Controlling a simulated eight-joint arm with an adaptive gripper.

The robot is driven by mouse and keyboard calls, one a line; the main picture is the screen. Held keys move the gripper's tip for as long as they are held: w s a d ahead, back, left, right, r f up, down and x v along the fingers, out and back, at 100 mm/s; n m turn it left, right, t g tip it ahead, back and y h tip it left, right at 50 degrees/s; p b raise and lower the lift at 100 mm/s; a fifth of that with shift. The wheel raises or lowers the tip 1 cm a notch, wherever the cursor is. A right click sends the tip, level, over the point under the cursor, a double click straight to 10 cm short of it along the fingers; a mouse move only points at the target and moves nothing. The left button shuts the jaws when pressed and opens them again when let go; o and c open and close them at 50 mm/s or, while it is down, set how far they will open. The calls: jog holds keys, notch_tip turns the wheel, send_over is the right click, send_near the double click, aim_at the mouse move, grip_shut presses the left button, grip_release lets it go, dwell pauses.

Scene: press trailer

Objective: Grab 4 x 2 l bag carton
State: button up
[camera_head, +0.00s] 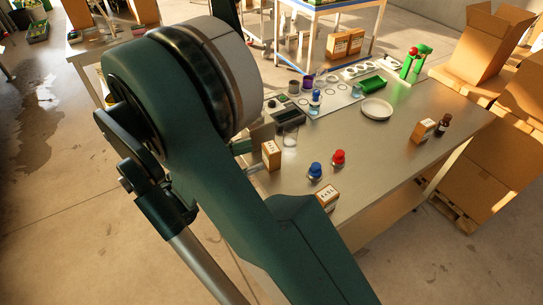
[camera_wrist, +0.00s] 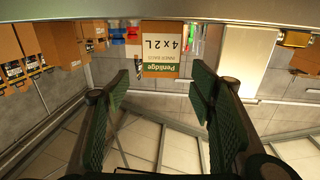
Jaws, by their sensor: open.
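The bag carton (camera_wrist: 161,48), a brown box with a white and green label reading "4 x 2 L", shows upside down at the top middle of the wrist view. My gripper (camera_wrist: 160,88) is open and empty. Its two green padded fingers stand left and right of the carton's line, with the carton beyond the fingertips and apart from them.
Blue (camera_head: 315,170) and red (camera_head: 338,157) capped items stand behind the carton on the table (camera_head: 385,145). Another small carton (camera_head: 271,154) stands to the left. Large cardboard boxes (camera_head: 470,160) stand right.

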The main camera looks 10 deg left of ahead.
jog(key=shift+x, duration=1.3)
jog(key=shift+b+x, duration=0.85)
jog(key=shift+x, duration=1.8)
jog(key=shift+w, duration=0.1)
jog(key=c, duration=1)
